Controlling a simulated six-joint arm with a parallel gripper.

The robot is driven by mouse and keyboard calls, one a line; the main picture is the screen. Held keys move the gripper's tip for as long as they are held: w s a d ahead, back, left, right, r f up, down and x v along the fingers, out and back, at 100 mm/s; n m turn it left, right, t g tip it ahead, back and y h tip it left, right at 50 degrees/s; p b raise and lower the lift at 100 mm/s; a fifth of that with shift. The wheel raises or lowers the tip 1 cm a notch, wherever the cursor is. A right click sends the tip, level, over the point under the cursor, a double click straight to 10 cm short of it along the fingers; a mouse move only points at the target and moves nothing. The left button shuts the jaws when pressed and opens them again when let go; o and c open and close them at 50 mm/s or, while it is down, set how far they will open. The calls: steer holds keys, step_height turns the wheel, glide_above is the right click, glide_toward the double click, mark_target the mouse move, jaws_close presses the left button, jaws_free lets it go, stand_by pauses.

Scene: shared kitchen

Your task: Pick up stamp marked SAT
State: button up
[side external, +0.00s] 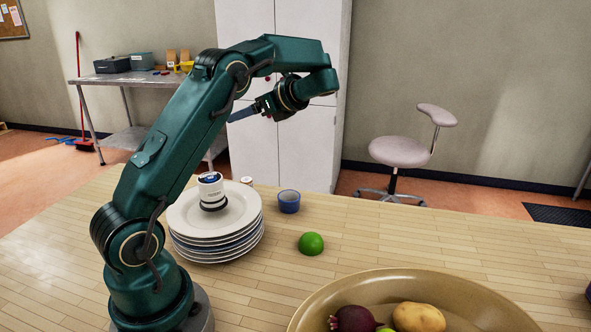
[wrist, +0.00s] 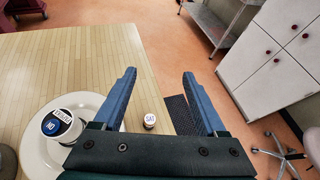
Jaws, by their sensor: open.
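The stamp marked SAT (wrist: 150,120) shows a white round top with dark letters, near the table edge in the wrist view. A small white-topped item behind the plates (side external: 246,181) in the side view appears to be the same stamp, partly hidden. My gripper (wrist: 159,74) is open and empty, its two blue fingers apart, with the stamp showing between them lower in the picture. In the side view my gripper (side external: 240,113) is high above the table, well clear of the stamp.
A stack of white plates (side external: 184,221) bears a larger white stamp (side external: 210,188) with a blue top. A blue cup (side external: 289,202), a green lime (side external: 311,244) and a large bowl (side external: 345,293) with vegetables stand to the right.

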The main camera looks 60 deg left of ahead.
mark_target(248, 181)
steer(key=f, duration=1.7)
steer(key=shift+a+f, duration=0.4)
steer(key=shift+a+f+g, duration=0.1)
steer(key=shift+f+g, duration=0.15)
steer(key=shift+g, duration=0.05)
steer(key=shift+x, duration=2.45)
steer(key=shift+r, duration=0.1)
jaws_close()
